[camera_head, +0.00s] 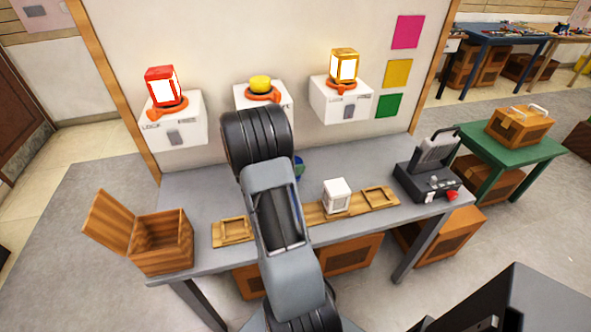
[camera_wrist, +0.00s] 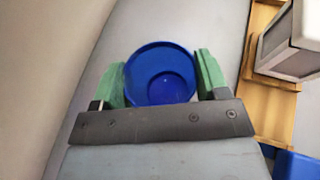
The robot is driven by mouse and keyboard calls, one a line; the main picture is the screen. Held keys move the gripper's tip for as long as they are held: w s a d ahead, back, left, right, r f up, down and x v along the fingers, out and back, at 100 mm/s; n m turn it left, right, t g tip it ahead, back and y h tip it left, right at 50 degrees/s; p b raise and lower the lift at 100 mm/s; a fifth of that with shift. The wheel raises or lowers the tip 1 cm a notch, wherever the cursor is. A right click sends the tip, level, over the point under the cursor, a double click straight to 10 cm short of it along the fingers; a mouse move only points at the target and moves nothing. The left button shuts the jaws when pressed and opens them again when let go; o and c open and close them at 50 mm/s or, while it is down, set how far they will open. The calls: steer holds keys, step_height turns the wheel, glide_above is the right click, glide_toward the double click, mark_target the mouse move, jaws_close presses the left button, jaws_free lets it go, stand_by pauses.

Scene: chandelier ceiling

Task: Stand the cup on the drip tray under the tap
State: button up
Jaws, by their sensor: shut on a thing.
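In the wrist view, a round blue cup (camera_wrist: 160,75) sits between the green finger pads of my gripper (camera_wrist: 159,64), which is shut on it. I look down into its open top, over the grey bench. In the head view my arm hides most of the gripper. Only a small patch of blue and green shows beside the arm, above the bench (camera_head: 205,190). I cannot make out a tap or a drip tray for certain; part of the bench is hidden behind my arm.
A wooden strip (camera_head: 314,213) carries square frames and a white block (camera_head: 337,196), also in the wrist view (camera_wrist: 300,45). A blue object (camera_wrist: 298,166) shows at the wrist view's corner. An open wooden box (camera_head: 163,243) stands left, a black machine (camera_head: 425,180) right. Lamp boxes hang behind.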

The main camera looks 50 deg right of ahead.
steer(key=shift+s+d+f, duration=0.15)
steer(key=shift+s+d, duration=0.05)
steer(key=shift+d, duration=0.45)
steer(key=shift+f, duration=1.65)
steer(key=shift+f, duration=0.1)
steer(key=o, duration=0.5)
steer(key=shift+f, duration=0.1)
steer(key=o, duration=0.4)
